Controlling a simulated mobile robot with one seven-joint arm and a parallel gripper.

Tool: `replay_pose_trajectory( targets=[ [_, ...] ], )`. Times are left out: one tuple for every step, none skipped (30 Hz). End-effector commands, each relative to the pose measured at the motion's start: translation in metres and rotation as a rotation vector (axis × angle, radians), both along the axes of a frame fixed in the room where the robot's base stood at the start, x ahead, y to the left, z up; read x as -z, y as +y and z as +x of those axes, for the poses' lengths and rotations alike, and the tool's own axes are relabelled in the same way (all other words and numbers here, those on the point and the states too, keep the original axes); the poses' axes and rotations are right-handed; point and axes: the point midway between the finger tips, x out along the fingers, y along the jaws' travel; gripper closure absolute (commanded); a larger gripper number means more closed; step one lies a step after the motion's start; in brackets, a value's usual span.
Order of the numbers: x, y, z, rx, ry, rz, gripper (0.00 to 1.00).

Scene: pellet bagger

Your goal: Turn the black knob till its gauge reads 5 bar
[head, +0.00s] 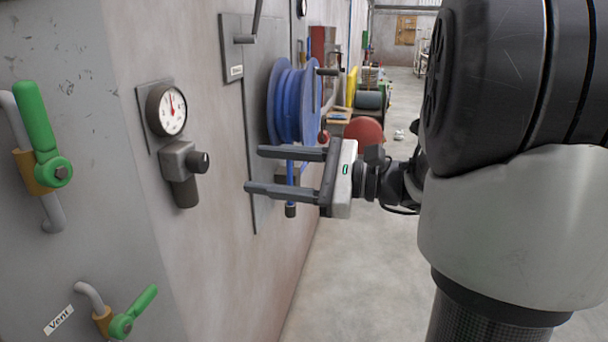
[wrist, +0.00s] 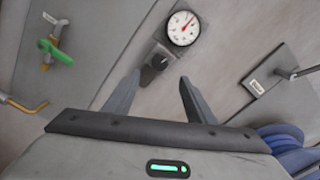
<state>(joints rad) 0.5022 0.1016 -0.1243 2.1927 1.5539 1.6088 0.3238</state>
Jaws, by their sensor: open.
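The black knob (head: 200,162) sticks out from a grey regulator body (head: 178,160) on the wall, below a round white gauge (head: 172,111) with a red needle. The needle points roughly upward in the head view; the numbers are too small to read. In the wrist view the knob (wrist: 158,62) lies ahead, between and beyond the fingertips, with the gauge (wrist: 183,28) above it. My gripper (head: 253,170) is open and empty, to the right of the knob in the head view and apart from it. Its two fingers also show in the wrist view (wrist: 153,82).
Green-handled valves (head: 42,135) (head: 132,312) stand out at left. A wall panel with a lever (head: 245,40) and a blue hose reel (head: 293,100) are on the wall beyond my gripper.

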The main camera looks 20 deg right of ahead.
Motion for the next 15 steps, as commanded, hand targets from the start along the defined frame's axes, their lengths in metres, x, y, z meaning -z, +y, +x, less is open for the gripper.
replay_pose_trajectory(
  targets=[
    [0.001, -0.011, -0.007, 0.005, 0.000, 0.000, 0.49],
    [0.001, -0.017, -0.010, 0.004, 0.000, 0.000, 0.49],
    [0.001, -0.024, -0.015, 0.005, 0.000, 0.000, 0.49],
    [0.000, -0.029, -0.018, 0.004, 0.000, 0.000, 0.49],
    [0.000, -0.033, -0.021, 0.004, 0.000, 0.000, 0.49],
    [0.000, -0.038, -0.024, 0.002, -0.001, 0.000, 0.49],
    [0.000, -0.042, -0.027, 0.002, -0.001, 0.000, 0.49],
    [0.000, -0.045, -0.029, 0.002, -0.001, 0.000, 0.49],
    [0.000, -0.048, -0.031, 0.002, -0.001, 0.000, 0.49],
    [0.000, -0.050, -0.033, 0.001, -0.001, 0.000, 0.49],
    [0.000, -0.052, -0.034, 0.001, 0.000, 0.000, 0.49],
    [0.000, -0.054, -0.035, 0.001, 0.000, -0.001, 0.49],
    [0.000, -0.054, -0.036, 0.001, 0.000, -0.001, 0.49],
    [0.000, -0.055, -0.037, 0.000, 0.000, 0.000, 0.49],
    [0.000, -0.056, -0.037, 0.000, 0.000, 0.000, 0.49]
  ],
)
